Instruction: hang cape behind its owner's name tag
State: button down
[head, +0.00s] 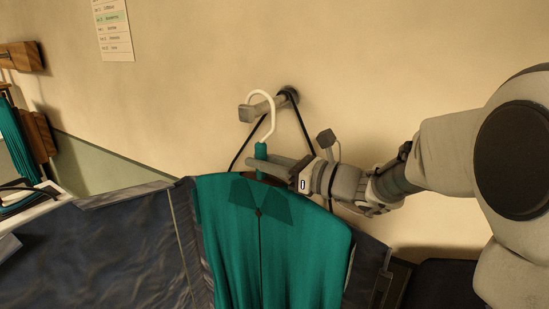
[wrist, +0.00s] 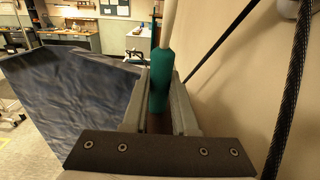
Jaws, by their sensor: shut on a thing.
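The teal cape (head: 285,245) hangs from a hanger with a white hook (head: 271,124) and a teal neck sleeve (head: 260,155). My gripper (head: 270,166) is shut on the hanger's neck, just above the cape's collar. In the wrist view the sleeve (wrist: 160,75) stands upright between my fingers (wrist: 160,110). The hook's curve is at a grey wall peg (head: 266,107) and crosses its outline. I cannot tell whether the hook rests on the peg. No name tag can be made out at this peg.
Dark blue sheeting (head: 110,250) fills the lower left. A paper list (head: 113,29) with one green line is on the wall. Wooden blocks (head: 38,135) and another teal cloth (head: 17,145) are at far left.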

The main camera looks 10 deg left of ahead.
jog(key=shift+s+r, duration=0.1)
jog(key=s+a+b, duration=0.1)
jog(key=s+a, duration=0.3)
jog(key=s, duration=0.5)
jog(key=s+a+b, duration=0.2)
jog(key=s+a, duration=0.1)
jog(key=s, duration=0.6)
jog(key=shift+a+r+b, duration=0.2)
jog(key=shift+a+b, duration=0.1)
jog(key=shift+a, duration=0.05)
dwell(0.7)
dwell(0.4)
